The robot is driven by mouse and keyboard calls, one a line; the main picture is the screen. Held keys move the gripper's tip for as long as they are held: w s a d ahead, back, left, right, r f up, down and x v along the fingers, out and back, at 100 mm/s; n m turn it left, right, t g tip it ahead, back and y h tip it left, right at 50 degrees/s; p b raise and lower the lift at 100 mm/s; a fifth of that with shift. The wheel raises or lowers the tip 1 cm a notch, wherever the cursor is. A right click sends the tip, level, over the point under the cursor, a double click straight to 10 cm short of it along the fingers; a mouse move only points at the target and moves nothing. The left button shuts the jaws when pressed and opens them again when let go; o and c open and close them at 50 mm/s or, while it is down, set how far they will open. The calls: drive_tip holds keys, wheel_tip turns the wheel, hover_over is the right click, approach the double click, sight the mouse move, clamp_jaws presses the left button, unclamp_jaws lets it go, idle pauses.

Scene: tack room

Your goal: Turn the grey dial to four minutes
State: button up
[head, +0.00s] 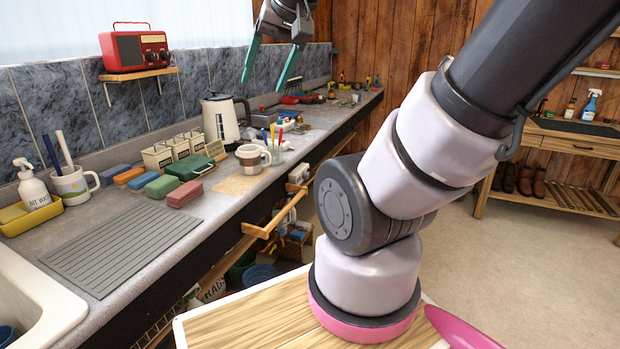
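I cannot make out a grey dial in the head view. A red radio (135,51) on a small wall shelf has dark round knobs on its right side. A grey box-shaped thing (262,117) stands on the counter right of the kettle, too small to show any dial clearly. My gripper (262,86) is at the top middle, pointing down. Its two teal fingers are wide apart with nothing between them. It shows in front of the tiled wall, above the back part of the counter.
The long grey counter (235,207) holds a kettle (220,118), canisters, coloured blocks, a brown-and-white mug (252,158) and a ribbed drainer mat (125,247). A sink (35,305) is at front left. A wooden bench (570,140) stands at right. Open floor lies between.

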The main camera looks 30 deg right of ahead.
drive_tip(key=w+d+f+n+g, duration=0.2)
drive_tip(key=w+f+n, duration=0.15)
drive_tip(key=w, duration=0.45)
drive_tip(key=w+d+f+n+g, duration=0.25)
drive_tip(key=w+f, duration=0.25)
drive_tip(key=w, duration=0.3)
drive_tip(key=n+t+y, duration=0.5)
drive_tip(key=t+y, duration=0.4)
drive_tip(key=t, duration=0.4)
approach(308, 175)
drive_tip(key=shift+g, duration=0.25)
drive_tip(key=x, duration=0.8)
drive_tip(key=shift+w+r, duration=0.1)
drive_tip(key=shift+w, duration=0.1)
clamp_jaws()
